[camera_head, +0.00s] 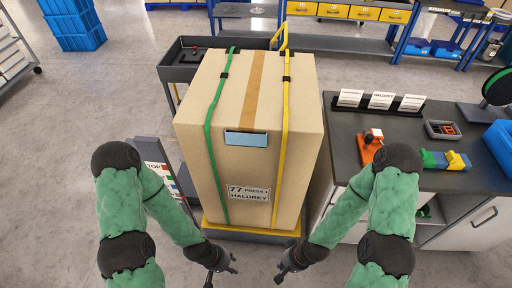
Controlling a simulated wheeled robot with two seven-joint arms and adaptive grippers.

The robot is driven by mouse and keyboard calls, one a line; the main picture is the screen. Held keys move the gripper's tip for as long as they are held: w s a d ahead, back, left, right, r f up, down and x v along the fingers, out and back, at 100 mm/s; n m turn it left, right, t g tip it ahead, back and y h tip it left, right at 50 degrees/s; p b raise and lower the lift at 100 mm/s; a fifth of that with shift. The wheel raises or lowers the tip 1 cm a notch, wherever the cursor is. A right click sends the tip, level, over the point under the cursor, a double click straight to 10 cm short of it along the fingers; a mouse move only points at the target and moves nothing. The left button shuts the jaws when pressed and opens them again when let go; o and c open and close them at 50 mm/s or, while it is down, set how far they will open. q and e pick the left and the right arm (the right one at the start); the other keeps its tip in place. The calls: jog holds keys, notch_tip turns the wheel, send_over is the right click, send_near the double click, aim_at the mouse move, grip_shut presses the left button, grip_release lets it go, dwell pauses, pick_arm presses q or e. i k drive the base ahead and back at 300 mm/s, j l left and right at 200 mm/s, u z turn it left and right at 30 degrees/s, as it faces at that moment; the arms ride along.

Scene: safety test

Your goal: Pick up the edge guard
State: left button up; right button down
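A tall cardboard box (255,148) stands in the middle, with a green strap (215,120) and a yellow strap (284,130) around it. My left gripper (221,276) is low in front of the box, open and empty. My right gripper (279,272) is low in front of the box at the right, apparently open and empty.
A dark-topped bench (345,120) at the right holds label cards (381,101), an orange tool (369,147), a blue and yellow item (445,160) and a grey tray (442,129). A dark cart (187,67) stands behind the box.

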aim_at(455, 162)
jog(key=z, duration=1.75)
jog(key=i+l, duration=0.1)
